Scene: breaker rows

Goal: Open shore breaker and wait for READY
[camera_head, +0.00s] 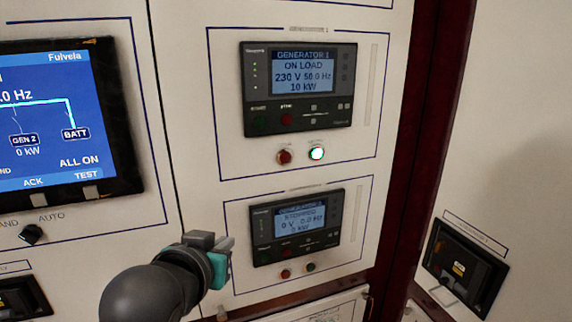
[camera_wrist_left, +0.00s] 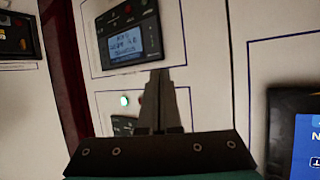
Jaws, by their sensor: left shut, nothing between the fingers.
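My left gripper (camera_head: 222,246) is in front of the panel, just left of the lower generator controller, with its fingers shut and empty. In the left wrist view its closed fingers (camera_wrist_left: 160,105) point at the white panel. No breaker is labelled shore legibly. A black breaker unit (camera_head: 465,268) with a small yellow label and a pale handle is on the right-hand panel; its caption is too small to read. Another black unit (camera_head: 22,298) is cut off at the lower left. No READY text is legible. My right gripper is not in view.
The generator 1 controller (camera_head: 300,90) reads ON LOAD, 230 V, 50.0 Hz, 10 kW, with a lit green lamp (camera_head: 317,153) below. The lower controller (camera_head: 297,227) reads STOPPED. A large blue screen (camera_head: 40,130) is at left. A dark red post (camera_head: 418,150) separates the panels.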

